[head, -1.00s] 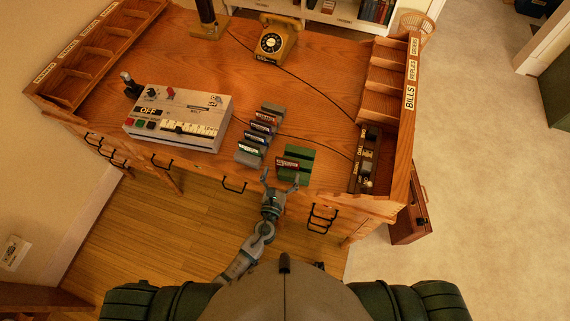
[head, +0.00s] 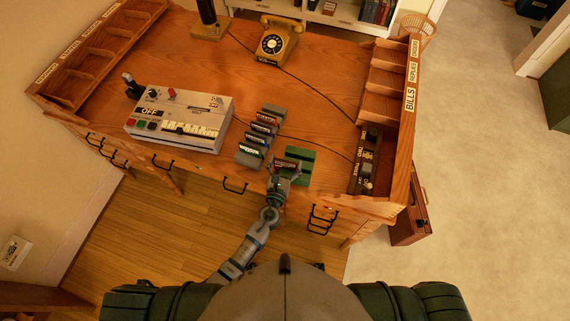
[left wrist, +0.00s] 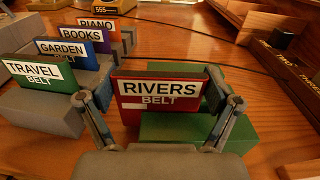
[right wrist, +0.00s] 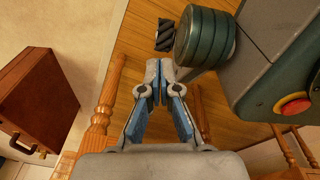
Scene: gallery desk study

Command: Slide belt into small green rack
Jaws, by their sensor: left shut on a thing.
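The red belt (left wrist: 160,93), labelled RIVERS BELT, stands upright between the fingers of my left gripper (left wrist: 150,86), which is shut on it by its two side edges. In the head view the belt (head: 287,163) is at the desk's front edge, with my left gripper (head: 284,174) at its near side. The small green rack (left wrist: 240,135) lies behind and to the right of the belt; it also shows in the head view (head: 302,156). The belt overlaps the rack's left part; I cannot tell whether it sits in a slot. My right gripper (right wrist: 154,84) is shut and empty, away from the desk top.
A grey rack (left wrist: 30,108) with several upright belts, including TRAVEL (left wrist: 38,74) and GARDEN (left wrist: 68,52), stands close on the left. A control box (head: 178,118) is further left. A low tray (head: 357,175) lies right of the green rack. Desk between them is clear.

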